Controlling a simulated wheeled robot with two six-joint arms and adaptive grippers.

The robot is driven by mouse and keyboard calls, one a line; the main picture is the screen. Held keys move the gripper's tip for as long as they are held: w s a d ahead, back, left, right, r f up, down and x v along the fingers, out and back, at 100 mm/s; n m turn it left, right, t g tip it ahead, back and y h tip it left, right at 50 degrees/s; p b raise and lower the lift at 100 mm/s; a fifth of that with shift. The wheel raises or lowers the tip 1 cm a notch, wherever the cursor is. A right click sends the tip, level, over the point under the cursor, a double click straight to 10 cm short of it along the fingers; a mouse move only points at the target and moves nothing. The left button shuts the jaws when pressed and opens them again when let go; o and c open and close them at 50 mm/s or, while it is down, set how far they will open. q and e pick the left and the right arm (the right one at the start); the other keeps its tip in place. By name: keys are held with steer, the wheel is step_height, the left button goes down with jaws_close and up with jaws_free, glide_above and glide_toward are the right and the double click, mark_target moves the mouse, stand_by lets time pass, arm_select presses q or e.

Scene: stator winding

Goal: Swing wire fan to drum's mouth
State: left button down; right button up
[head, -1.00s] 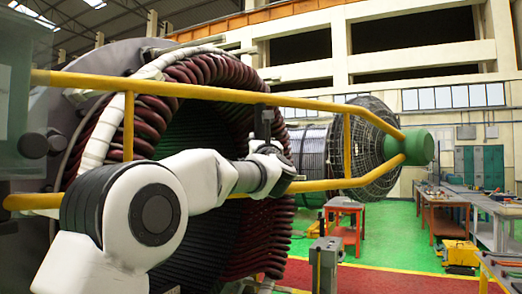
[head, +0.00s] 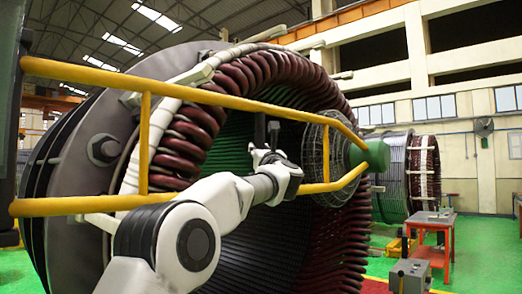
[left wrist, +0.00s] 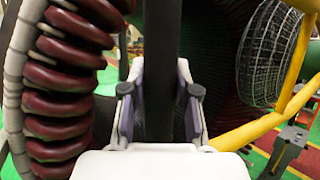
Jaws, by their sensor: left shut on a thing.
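The wire fan (head: 316,150), a round grey mesh cage with a green hub (head: 374,154), sits at the far end of a yellow tube frame (head: 225,99). In the head view it overlaps the right part of the mouth of the big drum (head: 190,145), which is ringed with dark red coils. I cannot tell how far it is from the coils. The fan also shows in the left wrist view (left wrist: 268,55), at upper right. My left gripper (head: 272,150) is shut on a dark upright bar (left wrist: 158,60) between its fingers (left wrist: 159,100). My right gripper is out of view.
A second drum (head: 392,175) stands farther back on the right. A red table (head: 435,238) and a grey box (head: 409,275) stand on the right. Green floor (head: 485,250) is open at far right. Red coils (left wrist: 65,100) are close at left in the left wrist view.

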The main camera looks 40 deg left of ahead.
arm_select(q)
steer(key=shift+a+r, duration=0.1)
steer(key=shift+a, duration=0.25)
steer(key=c, duration=1.1)
jaws_free()
steer(key=shift+o, duration=1.3)
steer(key=shift+a, duration=0.1)
steer(key=v, duration=1.1)
steer(key=shift+s+f, duration=0.15)
steer(key=shift+f, duration=0.15)
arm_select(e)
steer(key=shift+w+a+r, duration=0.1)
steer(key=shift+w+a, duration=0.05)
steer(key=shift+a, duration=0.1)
